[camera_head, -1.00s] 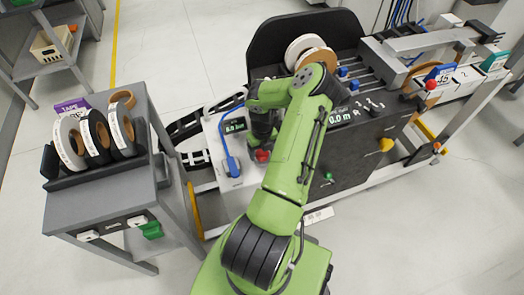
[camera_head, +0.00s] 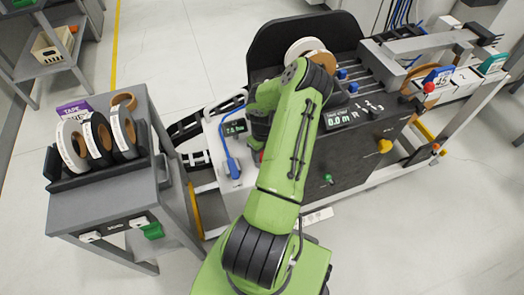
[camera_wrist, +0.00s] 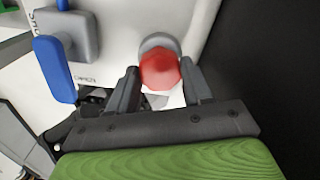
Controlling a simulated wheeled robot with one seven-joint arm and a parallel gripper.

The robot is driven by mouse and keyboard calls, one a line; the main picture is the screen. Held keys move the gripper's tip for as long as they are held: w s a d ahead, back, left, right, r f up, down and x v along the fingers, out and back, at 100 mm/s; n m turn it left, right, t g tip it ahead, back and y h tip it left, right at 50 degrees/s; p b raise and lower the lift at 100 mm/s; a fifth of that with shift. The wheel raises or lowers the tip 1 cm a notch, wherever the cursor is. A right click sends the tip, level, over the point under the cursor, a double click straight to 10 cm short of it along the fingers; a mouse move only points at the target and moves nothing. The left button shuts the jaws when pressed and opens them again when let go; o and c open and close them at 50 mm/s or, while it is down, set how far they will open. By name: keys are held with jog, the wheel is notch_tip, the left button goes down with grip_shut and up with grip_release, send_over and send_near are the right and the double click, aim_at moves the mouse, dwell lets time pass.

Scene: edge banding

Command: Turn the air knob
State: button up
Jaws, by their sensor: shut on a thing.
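The red air knob (camera_wrist: 160,70) sits on a round grey base on the pale panel in the wrist view. My gripper (camera_wrist: 159,79) has one finger on each side of it and is shut on it. In the head view my arm hides most of the knob and the fingers.
The dark edge banding machine (camera_head: 350,150) lies right of my arm, with a second display (camera_head: 338,118) and a yellow knob (camera_head: 384,146). A grey cart (camera_head: 110,195) with several tape rolls stands at the left. Pale floor is clear at the lower right.

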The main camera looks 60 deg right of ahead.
aim_at(262, 154)
jog(key=n, duration=0.5)
jog(key=shift+n, duration=0.4)
dwell(0.3)
jog(key=o, duration=1)
jog(key=shift+o, duration=0.2)
jog(key=shift+r, duration=0.1)
notch_tip(262, 154, up, 16)
jog(key=p, duration=0.4)
jog(key=shift+f, duration=0.2)
